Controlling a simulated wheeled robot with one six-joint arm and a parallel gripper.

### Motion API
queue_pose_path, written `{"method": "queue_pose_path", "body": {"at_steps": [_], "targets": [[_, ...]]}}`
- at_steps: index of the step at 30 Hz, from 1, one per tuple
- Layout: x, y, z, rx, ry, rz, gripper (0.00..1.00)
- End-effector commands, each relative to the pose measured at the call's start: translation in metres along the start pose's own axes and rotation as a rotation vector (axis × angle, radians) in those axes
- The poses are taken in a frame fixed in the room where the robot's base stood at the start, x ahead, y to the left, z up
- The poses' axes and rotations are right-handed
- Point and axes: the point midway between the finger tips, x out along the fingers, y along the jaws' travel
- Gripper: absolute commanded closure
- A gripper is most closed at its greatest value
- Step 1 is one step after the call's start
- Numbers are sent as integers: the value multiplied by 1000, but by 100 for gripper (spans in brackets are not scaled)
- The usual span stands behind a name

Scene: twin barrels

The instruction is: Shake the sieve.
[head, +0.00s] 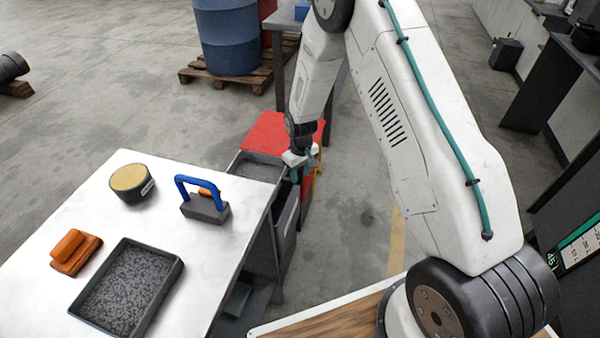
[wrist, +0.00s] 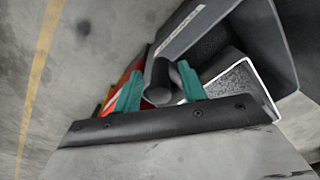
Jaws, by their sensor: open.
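My gripper (head: 298,172) hangs just past the far right corner of the white table, low beside a grey-rimmed tray (head: 257,167). In the wrist view its two teal fingers (wrist: 160,91) are open. A dark rounded bar or knob (wrist: 157,82) shows between them; I cannot tell whether they touch it. Next to it is a pale-rimmed tray with a speckled grey surface (wrist: 232,88), which may be the sieve. A round dark-walled pan with a tan top (head: 131,180) stands on the table; I cannot tell if it is a sieve.
A red surface (head: 285,132) lies behind my gripper. A blue barrel (head: 230,38) stands on a pallet farther back.

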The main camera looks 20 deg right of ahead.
Motion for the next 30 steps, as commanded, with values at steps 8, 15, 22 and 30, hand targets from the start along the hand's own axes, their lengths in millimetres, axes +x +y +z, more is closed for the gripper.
{"method": "queue_pose_path", "body": {"at_steps": [8,15,22,30], "targets": [[0,0,0,0,0,0,100],[-1,-28,18,-3,-1,0,100],[-1,-53,35,-1,-1,0,100],[0,-56,36,-3,-4,-1,100]]}}
